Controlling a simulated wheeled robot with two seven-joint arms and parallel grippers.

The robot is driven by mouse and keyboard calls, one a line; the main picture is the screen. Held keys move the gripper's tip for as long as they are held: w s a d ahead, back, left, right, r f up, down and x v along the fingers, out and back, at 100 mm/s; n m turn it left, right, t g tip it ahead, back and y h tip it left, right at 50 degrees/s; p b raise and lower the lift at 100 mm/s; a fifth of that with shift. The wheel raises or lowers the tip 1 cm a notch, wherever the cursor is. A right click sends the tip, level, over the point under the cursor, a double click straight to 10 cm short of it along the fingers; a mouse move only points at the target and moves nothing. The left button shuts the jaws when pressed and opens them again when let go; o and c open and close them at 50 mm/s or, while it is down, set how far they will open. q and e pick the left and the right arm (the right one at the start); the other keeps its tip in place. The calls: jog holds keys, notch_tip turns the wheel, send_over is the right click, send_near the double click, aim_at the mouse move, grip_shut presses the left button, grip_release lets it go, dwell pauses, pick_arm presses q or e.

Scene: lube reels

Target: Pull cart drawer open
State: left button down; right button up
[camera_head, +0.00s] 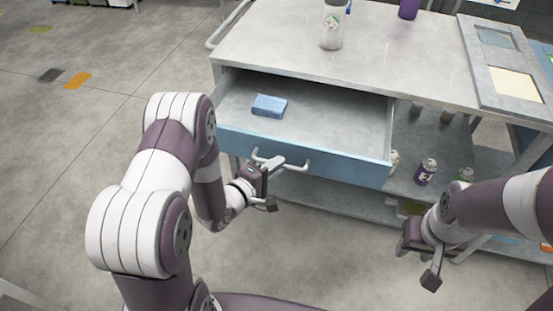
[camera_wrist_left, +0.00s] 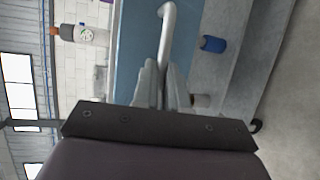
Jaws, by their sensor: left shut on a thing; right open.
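The cart drawer (camera_head: 330,108) is pulled out from under the cart top, with its blue front panel (camera_head: 345,163) facing me. A blue box (camera_head: 269,105) lies inside it. My left gripper (camera_head: 270,183) is at the drawer's grey bar handle (camera_head: 294,166) and shut on it. In the left wrist view the fingers (camera_wrist_left: 160,85) close around the handle (camera_wrist_left: 167,30), with the blue panel (camera_wrist_left: 135,45) behind. My right gripper (camera_head: 424,262) is open and empty, in front of the cart's lower shelves and apart from the drawer.
A white bottle (camera_head: 332,28) and a purple container (camera_head: 408,9) stand on the cart top (camera_head: 285,45). A framed panel (camera_head: 480,80) lies at its right. Small cans (camera_head: 426,172) stand on a shelf right of the drawer. The floor at left is mostly clear.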

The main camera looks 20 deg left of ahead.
pick_arm(q)
jog(key=shift+s, duration=0.2)
jog(key=c, duration=1.2)
grip_release()
jog(key=p+v, duration=0.1)
jog(key=v, duration=1.1)
jog(key=shift+s+a+r, duration=0.1)
jog(key=shift+s+a, duration=0.05)
jog(key=shift+s, duration=0.15)
